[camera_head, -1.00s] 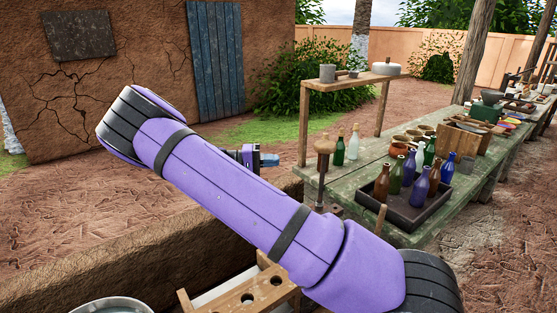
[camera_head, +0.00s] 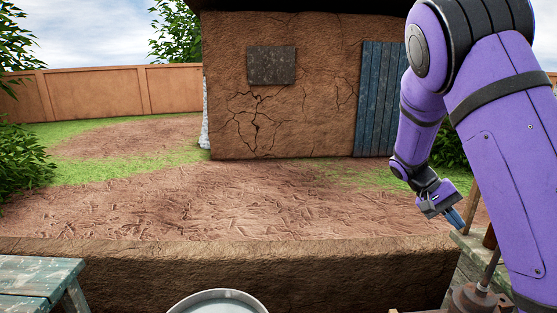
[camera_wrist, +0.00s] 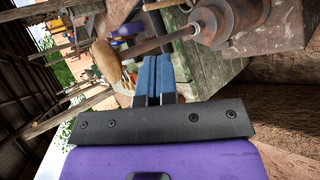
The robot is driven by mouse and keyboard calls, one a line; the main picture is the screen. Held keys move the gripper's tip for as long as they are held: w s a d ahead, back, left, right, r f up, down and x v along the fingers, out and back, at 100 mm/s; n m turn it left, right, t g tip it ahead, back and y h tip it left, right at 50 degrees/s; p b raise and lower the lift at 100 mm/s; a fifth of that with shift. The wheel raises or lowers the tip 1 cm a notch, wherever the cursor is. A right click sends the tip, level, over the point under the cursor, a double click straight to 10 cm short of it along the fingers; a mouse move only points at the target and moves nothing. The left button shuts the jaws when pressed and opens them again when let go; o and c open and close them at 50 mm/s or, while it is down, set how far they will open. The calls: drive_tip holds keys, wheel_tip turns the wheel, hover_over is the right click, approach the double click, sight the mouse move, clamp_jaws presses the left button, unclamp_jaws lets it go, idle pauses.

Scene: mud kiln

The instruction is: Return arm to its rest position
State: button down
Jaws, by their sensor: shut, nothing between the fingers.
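My purple arm fills the right side of the head view, folded at the elbow. My gripper (camera_head: 454,217) hangs at its end, pointing down and to the right, with blue fingers together and nothing between them. In the wrist view the blue fingers of my gripper (camera_wrist: 155,66) lie side by side. Beyond them is a wooden-handled tool with a rusty metal body (camera_wrist: 228,22), seen sideways. The tool also shows at the lower right of the head view (camera_head: 474,298), partly hidden by my arm.
A low mud wall (camera_head: 270,272) crosses the front. A metal basin (camera_head: 217,303) stands at the bottom and a worn green table (camera_head: 38,275) at the lower left. Behind are the cracked mud building (camera_head: 310,110) and blue door (camera_head: 379,100). The ground between is open.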

drive_tip(key=s+a+r+n+t+y, duration=0.1)
drive_tip(key=s+a+r+t, duration=0.3)
drive_tip(key=s, duration=0.4)
drive_tip(key=s+a+r+n+t+y, duration=0.2)
drive_tip(key=s+a+r+t+y, duration=0.2)
drive_tip(key=s+r, duration=0.3)
drive_tip(key=s+a+r+n+t+y, duration=0.2)
drive_tip(key=s+a+r+t, duration=0.2)
drive_tip(key=s, duration=0.7)
wheel_tip(320, 180, up, 2)
drive_tip(key=shift+a+y, duration=0.3)
drive_tip(key=shift+a, duration=0.2)
